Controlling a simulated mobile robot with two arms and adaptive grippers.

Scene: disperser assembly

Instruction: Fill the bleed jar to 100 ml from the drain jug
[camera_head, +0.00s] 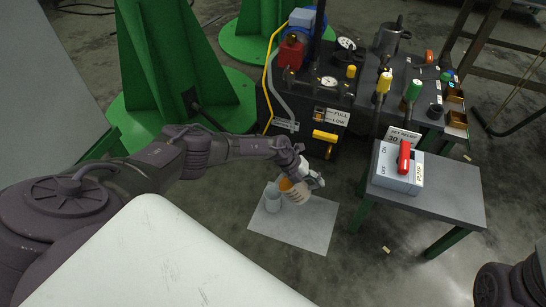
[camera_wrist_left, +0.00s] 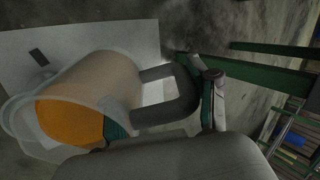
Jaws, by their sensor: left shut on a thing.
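The drain jug (camera_head: 293,190) holds orange fluid and is tilted in the head view. My left gripper (camera_head: 309,178) is shut on it, at its right side. In the left wrist view the translucent jug (camera_wrist_left: 98,82) lies far over to the left, with orange fluid towards its mouth. Its dark handle (camera_wrist_left: 180,98) is at my left gripper (camera_wrist_left: 207,100). The bleed jar (camera_head: 272,200), clear and upright on the white mat, is just left of the jug. Its fluid level and marks are too small to read. My right gripper is out of view.
The white mat (camera_head: 290,232) lies on the concrete floor. Behind it stands a dark unit (camera_head: 325,95) with gauges, valves and a yellow handle. A small grey table (camera_head: 455,195) with a red-levered pump box (camera_head: 399,168) is at the right. Green stands (camera_head: 165,60) rise at the back left.

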